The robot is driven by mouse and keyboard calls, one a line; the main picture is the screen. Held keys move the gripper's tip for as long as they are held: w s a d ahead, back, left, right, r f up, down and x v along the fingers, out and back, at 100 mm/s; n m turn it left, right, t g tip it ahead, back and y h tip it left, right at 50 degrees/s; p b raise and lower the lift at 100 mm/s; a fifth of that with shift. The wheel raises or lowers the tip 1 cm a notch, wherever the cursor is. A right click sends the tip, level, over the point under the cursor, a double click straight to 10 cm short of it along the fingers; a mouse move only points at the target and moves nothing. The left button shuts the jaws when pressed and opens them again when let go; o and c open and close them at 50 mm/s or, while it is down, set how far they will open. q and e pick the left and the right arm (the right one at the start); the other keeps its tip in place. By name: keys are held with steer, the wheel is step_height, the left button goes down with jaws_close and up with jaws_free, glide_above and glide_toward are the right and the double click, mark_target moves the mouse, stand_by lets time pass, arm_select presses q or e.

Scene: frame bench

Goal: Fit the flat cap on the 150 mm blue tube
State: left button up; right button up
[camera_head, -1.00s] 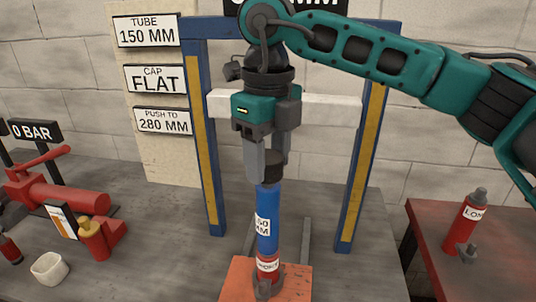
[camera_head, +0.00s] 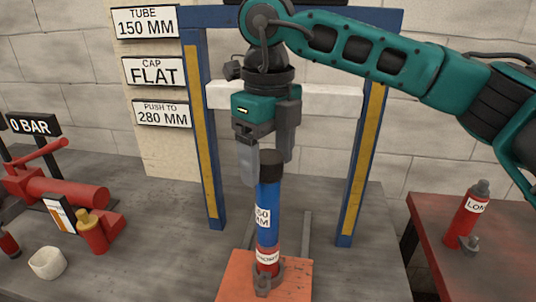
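The blue tube (camera_head: 266,203) stands upright on an orange block (camera_head: 243,277), with a 150 MM label on its side. A short red piece with a white label (camera_head: 267,258) is at its foot. A dark flat-topped cap (camera_head: 270,167) sits on the tube's top end. My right gripper (camera_head: 268,168) points down at the cap, with its fingers spread to either side and apart from each other. One finger is at the cap's left, the other behind its upper right. My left gripper is out of view.
A red pump (camera_head: 62,192) and a white cup (camera_head: 48,263) are at left. A red bottle (camera_head: 466,216) stands on the red side table (camera_head: 424,236).

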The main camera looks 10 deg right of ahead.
mark_target(268, 156)
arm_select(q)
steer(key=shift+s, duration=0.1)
arm_select(e)
steer(key=shift+o, duration=0.4)
step_height(268, 156, up, 2)
steer(key=shift+r, duration=0.25)
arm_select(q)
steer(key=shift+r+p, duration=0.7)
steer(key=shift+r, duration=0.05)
arm_select(e)
step_height(268, 156, up, 10)
steer(key=shift+r, duration=0.2)
